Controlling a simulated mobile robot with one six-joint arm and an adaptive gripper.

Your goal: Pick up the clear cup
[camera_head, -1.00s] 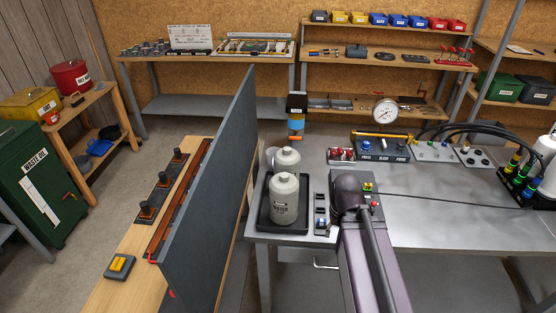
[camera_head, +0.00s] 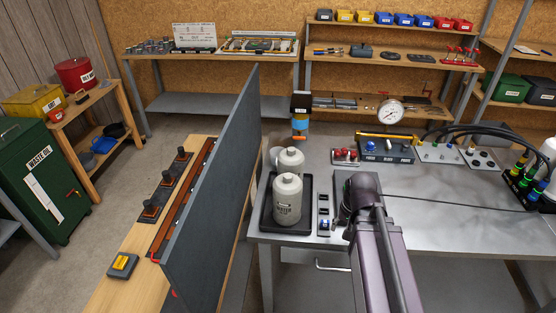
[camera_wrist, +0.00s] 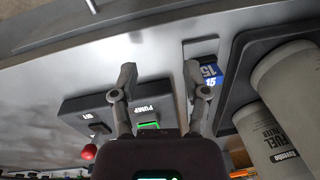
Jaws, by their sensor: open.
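In the head view, a pale, see-through-looking rim (camera_head: 274,156) shows behind and left of the two grey-white canisters. It may be the clear cup, but the canisters hide most of it and I cannot be sure. No clear cup shows in the wrist view. My gripper (camera_wrist: 160,76) is open in the wrist view, with its two fingers apart and nothing between them. It is above the bench, over the gap between a black PUMP switch box (camera_wrist: 140,107) and a small unit with a blue 15 label (camera_wrist: 209,75). In the head view my arm hides the gripper.
The front canister (camera_head: 287,203) and rear canister (camera_head: 291,161) stand in a black tray (camera_head: 267,222) at the bench's left end. A tall dark partition (camera_head: 215,190) rises left of it. A blue-banded filter unit (camera_head: 300,125) stands behind. The bench middle (camera_head: 450,195) is mostly clear.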

